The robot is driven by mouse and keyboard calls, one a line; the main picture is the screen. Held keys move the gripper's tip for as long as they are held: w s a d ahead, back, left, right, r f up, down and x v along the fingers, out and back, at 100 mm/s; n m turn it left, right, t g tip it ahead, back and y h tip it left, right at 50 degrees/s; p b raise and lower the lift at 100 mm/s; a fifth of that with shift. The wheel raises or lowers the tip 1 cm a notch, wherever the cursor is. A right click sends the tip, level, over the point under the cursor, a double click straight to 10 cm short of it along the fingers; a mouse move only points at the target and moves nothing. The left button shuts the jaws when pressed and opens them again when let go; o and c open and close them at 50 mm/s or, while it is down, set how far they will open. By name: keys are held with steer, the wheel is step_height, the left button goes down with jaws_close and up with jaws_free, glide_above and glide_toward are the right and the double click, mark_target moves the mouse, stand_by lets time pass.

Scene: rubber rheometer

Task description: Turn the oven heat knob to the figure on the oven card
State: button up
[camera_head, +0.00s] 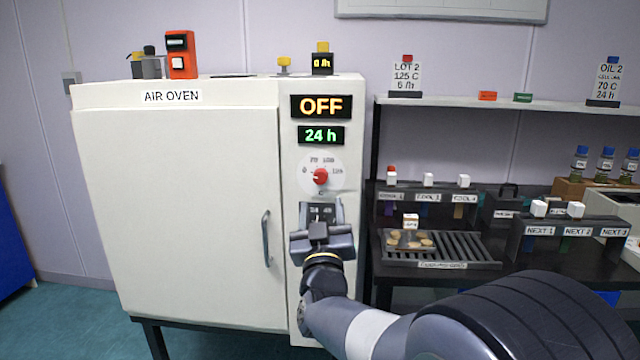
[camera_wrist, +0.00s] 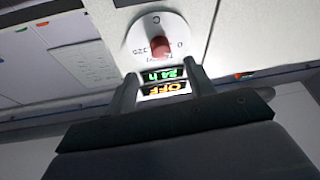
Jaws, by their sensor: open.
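The air oven (camera_head: 180,200) is a large white cabinet on the left with its door shut. Its control panel shows an orange OFF display (camera_head: 321,106) and a green 24 h display (camera_head: 321,135). Below them is the red heat knob (camera_head: 320,176) on a round white dial (camera_head: 335,170). My gripper (camera_head: 319,212) is in front of the panel, just below the knob, open and empty. In the wrist view the knob (camera_wrist: 160,47) lies beyond the fingertips (camera_wrist: 160,82), apart from them. A card reading LOT 2, 125 C, 5 /h (camera_head: 406,77) stands on the shelf; its last line is hard to read.
An oil card (camera_head: 608,80) reading 70 C, 24 stands at the shelf's right end. A rack (camera_head: 440,250) with a tray of tan discs sits on the dark bench at right. The oven door handle (camera_head: 266,238) sticks out left of my gripper.

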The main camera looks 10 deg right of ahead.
mark_target(320, 182)
steer(key=x, duration=0.7)
steer(key=shift+w+d+r, duration=0.1)
steer(key=shift+w, duration=0.25)
steer(key=shift+c, duration=0.4)
steer(key=c, duration=0.9)
